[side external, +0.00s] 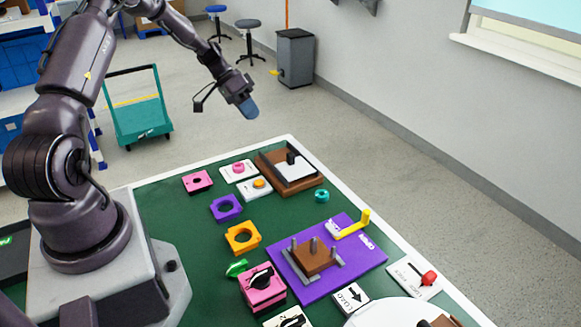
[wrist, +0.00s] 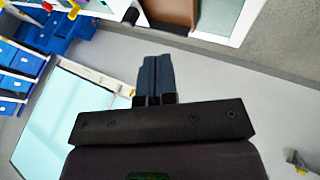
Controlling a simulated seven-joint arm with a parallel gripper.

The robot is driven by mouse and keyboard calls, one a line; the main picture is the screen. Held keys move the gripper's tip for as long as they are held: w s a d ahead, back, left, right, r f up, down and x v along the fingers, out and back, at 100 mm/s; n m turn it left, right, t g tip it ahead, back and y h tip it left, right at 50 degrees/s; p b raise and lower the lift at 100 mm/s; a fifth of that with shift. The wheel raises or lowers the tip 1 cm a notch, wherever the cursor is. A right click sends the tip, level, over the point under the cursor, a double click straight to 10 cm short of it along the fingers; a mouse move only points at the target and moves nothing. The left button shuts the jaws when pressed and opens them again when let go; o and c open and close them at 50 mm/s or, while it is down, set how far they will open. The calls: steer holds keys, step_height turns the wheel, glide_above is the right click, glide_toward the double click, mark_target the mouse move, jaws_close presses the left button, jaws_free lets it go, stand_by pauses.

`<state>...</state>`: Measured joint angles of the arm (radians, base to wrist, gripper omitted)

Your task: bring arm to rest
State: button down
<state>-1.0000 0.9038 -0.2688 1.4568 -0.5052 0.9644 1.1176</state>
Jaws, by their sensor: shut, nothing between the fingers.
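My gripper (side external: 249,108) is raised in the air beyond the far edge of the green table (side external: 170,215), touching nothing. Its two blue-grey fingers are together and empty; they also show side by side in the wrist view (wrist: 155,72). My arm reaches up from its base at the left and bends down toward the right. A pink box with a black knob on top (side external: 262,287) stands near the table's front. A white plate with a black arrow (side external: 351,297) lies to its right. A white plate with a dark pointer (side external: 289,319) is partly cut off at the bottom edge.
A purple board with a brown block and pegs (side external: 350,262) lies mid-table. A brown tray (side external: 272,163) is at the far end, with button plates (side external: 254,188) beside it. A red-knobbed slider (side external: 428,279) is at the right. Air around my gripper is clear.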

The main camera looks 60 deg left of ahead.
steer(key=s+d+r+y, duration=0.2)
steer(key=s+d+r, duration=0.4)
steer(key=d, duration=0.3)
steer(key=s+d+r+y, duration=0.1)
steer(key=s+d+r, duration=0.6)
steer(key=d+r, duration=0.1)
steer(key=s+d+r+t+y, duration=0.1)
steer(key=s+d+r+y, duration=0.1)
steer(key=s+d+r, duration=0.4)
steer(key=d+r, duration=0.2)
steer(key=d, duration=0.2)
steer(key=shift+s+d+y, duration=0.25)
steer(key=shift+s+y, duration=0.05)
